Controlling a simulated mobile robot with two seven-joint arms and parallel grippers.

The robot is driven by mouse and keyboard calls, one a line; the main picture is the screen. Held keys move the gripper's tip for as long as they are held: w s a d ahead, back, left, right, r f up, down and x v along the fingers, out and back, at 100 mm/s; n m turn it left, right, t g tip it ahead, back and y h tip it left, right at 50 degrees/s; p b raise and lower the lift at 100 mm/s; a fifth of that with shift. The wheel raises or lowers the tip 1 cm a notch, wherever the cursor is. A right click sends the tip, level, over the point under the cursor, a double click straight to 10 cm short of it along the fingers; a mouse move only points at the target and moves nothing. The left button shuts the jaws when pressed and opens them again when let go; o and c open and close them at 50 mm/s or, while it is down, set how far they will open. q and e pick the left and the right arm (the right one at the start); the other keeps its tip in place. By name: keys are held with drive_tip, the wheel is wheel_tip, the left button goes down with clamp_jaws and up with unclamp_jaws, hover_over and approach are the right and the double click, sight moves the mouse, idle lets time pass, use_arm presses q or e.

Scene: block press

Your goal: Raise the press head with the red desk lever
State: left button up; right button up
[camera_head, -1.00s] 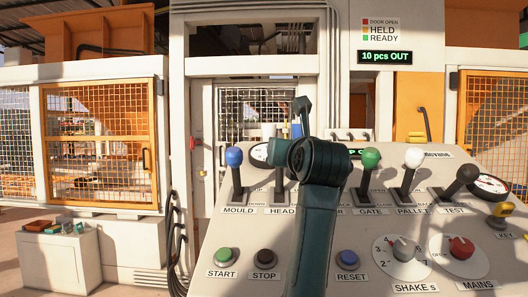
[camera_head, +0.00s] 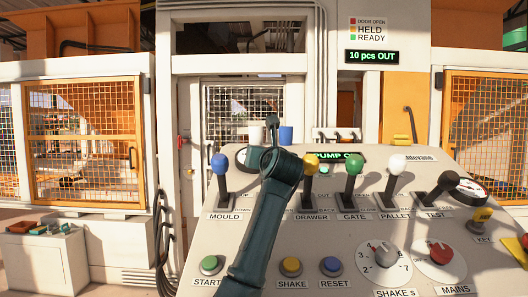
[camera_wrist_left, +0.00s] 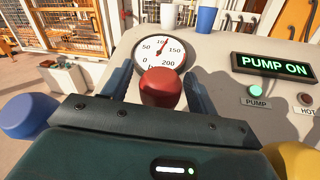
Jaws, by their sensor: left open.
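The red lever knob (camera_wrist_left: 162,88) stands upright in the left wrist view, between the two blue fingers of my left gripper (camera_wrist_left: 159,86). The fingers are open, with one on each side of the knob; whether either touches it I cannot tell. In the head view my left gripper (camera_head: 272,126) is mostly hidden behind its own dark wrist. That wrist and arm also cover the red lever and its HEAD label, between MOULD and DRAWER. The press head cannot be made out. My right gripper is in neither view.
A blue lever (camera_head: 220,172) stands left of my arm, and a yellow lever (camera_head: 310,170) close on its right. Green (camera_head: 353,175) and white (camera_head: 396,172) levers follow. A round gauge (camera_wrist_left: 161,53) and cups (camera_wrist_left: 206,19) are behind the knob. The PUMP ON display (camera_wrist_left: 272,66) is lit.

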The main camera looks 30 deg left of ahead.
use_arm(q)
drive_tip(key=shift+w+a, duration=0.2)
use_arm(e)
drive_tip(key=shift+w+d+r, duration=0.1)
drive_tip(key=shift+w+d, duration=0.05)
use_arm(q)
drive_tip(key=shift+c, duration=0.6)
